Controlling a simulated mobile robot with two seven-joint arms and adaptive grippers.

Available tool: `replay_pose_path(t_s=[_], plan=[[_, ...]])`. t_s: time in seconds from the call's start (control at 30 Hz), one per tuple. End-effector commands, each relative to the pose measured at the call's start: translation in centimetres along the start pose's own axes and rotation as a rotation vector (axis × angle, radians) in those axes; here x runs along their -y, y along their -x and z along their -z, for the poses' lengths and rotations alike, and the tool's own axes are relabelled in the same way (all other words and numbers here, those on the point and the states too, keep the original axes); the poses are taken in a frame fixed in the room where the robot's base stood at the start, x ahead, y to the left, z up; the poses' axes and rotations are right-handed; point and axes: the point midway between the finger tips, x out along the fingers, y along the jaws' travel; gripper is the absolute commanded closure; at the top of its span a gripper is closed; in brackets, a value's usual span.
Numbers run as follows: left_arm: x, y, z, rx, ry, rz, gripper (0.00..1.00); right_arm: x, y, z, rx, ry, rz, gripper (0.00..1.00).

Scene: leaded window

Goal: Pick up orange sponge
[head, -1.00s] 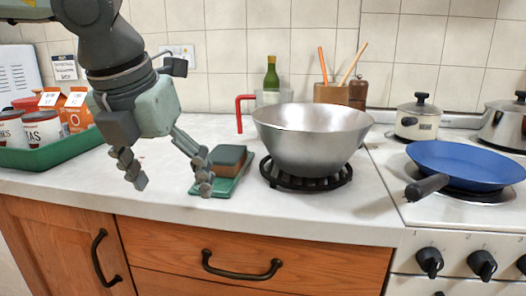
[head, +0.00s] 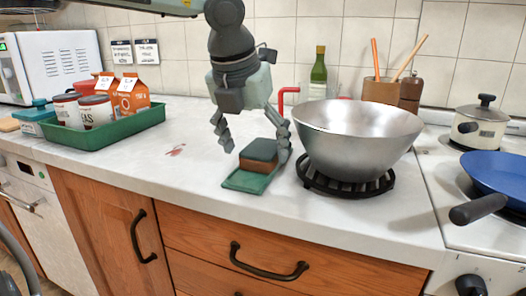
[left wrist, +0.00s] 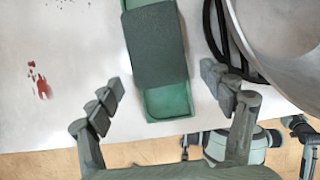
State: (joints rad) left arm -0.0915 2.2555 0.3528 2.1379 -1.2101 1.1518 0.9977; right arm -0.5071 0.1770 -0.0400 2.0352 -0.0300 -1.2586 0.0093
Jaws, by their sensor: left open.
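The sponge (head: 258,156) has an orange-brown side and a dark green top. It lies on a small green tray (head: 245,183) near the counter's front edge, left of the wok. In the left wrist view the dark green top of the sponge (left wrist: 155,42) shows ahead of the fingers, with the bare end of the tray (left wrist: 168,101) nearer. My left gripper (head: 256,150) is open and empty, pointing down, with its fingers apart to either side of the sponge in the head view. In the left wrist view the open fingers (left wrist: 163,85) frame the tray's near end. My right gripper is not in view.
A metal wok (head: 358,135) on a black burner stands close right of the tray. A green crate (head: 110,130) with cartons and tins is at the left. A red stain (head: 176,150) marks the counter. A blue pan (head: 500,175) is far right. Counter left of the tray is free.

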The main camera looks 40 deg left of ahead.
Motion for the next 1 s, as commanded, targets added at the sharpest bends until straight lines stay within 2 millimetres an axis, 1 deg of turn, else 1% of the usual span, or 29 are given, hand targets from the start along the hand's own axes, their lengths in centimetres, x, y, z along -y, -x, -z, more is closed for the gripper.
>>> replay_pose_path(t_s=[0.03,0.1,0.2,0.3,0.37,1.0], plan=[[-0.1,-0.2,-0.9,-0.003,0.002,-0.003,0.20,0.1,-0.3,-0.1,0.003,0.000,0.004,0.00],[0.0,-0.7,-2.0,-0.002,0.002,-0.003,0.20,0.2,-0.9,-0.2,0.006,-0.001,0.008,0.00],[0.0,-1.3,-3.1,-0.003,0.001,-0.002,0.20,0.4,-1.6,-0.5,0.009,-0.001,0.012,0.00],[0.0,-2.2,-2.9,-0.002,-0.001,0.000,0.20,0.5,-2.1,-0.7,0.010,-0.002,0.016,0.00],[0.0,-2.4,-2.9,-0.001,0.000,0.000,0.20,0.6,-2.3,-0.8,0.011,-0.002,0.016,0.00],[0.0,-2.6,-2.8,0.001,0.000,0.000,0.20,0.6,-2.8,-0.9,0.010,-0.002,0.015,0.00]])
